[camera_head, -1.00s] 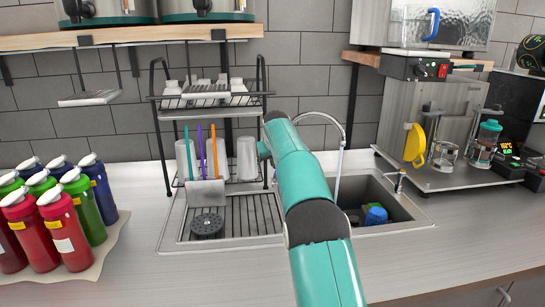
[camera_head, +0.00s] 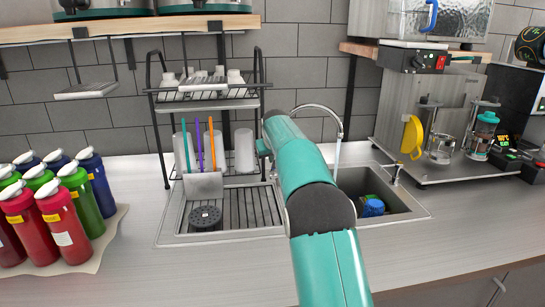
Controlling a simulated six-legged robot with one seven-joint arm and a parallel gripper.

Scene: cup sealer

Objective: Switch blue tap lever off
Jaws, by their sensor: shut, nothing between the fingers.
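A blue loop-shaped lever (camera_head: 431,18) shows at the top right, on the front of a clear textured container (camera_head: 405,20). Below it, a curved metal faucet (camera_head: 325,107) arches over the sink (camera_head: 408,207), and a pale stream (camera_head: 337,155) hangs below its spout. A small metal handle (camera_head: 395,172) stands at the sink's right rear edge; I cannot make out its colour well. My teal arm crosses the middle of the view and covers part of the sink and the faucet's base. My gripper does not show.
A blue item (camera_head: 373,207) lies in the sink. A dish rack (camera_head: 205,95) with cups stands left of my arm. Several red, green and blue bottles (camera_head: 65,215) stand at the left. A machine with a yellow handle (camera_head: 412,137) is at the right. The front counter is clear.

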